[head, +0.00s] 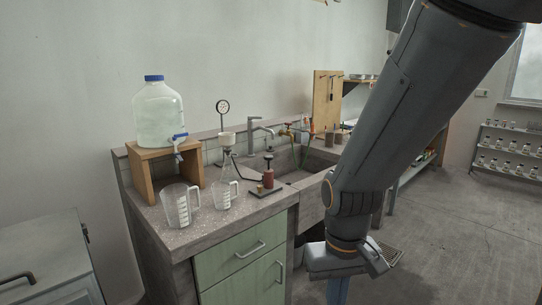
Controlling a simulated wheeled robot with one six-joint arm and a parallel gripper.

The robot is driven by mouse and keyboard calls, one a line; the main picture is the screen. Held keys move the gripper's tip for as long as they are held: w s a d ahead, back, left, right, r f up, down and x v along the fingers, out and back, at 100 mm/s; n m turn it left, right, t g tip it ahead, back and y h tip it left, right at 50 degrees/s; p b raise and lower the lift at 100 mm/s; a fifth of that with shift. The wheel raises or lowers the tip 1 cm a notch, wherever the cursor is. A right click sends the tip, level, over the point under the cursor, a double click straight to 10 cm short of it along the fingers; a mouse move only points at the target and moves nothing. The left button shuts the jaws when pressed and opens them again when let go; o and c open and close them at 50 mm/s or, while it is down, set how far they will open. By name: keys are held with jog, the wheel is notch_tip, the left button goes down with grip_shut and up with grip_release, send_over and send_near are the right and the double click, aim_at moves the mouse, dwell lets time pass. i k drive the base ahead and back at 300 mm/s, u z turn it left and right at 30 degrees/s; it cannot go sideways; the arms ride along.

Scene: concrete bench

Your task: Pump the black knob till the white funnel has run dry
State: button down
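The black knob (268,155) tops a small red hand pump (267,179), which stands on a dark base on the bench near the sink. The white funnel (227,139) sits upright on a clear conical flask (228,167) to the pump's left. A dark hose seems to run between flask and pump. Whether liquid is in the funnel is too small to tell. My gripper (376,260) hangs low at the right, in front of the bench and well away from the knob. Its fingers are partly hidden, so its opening does not show.
A blue-capped water jug (158,115) with a tap stands on a wooden stand (146,180). Two clear measuring jugs (180,207) stand at the front left. A round gauge (223,106) rises behind the funnel.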

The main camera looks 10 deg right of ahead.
aim_at(269, 158)
jog(key=z, duration=0.4)
jog(key=i, duration=1.25)
jog(key=u, duration=0.4)
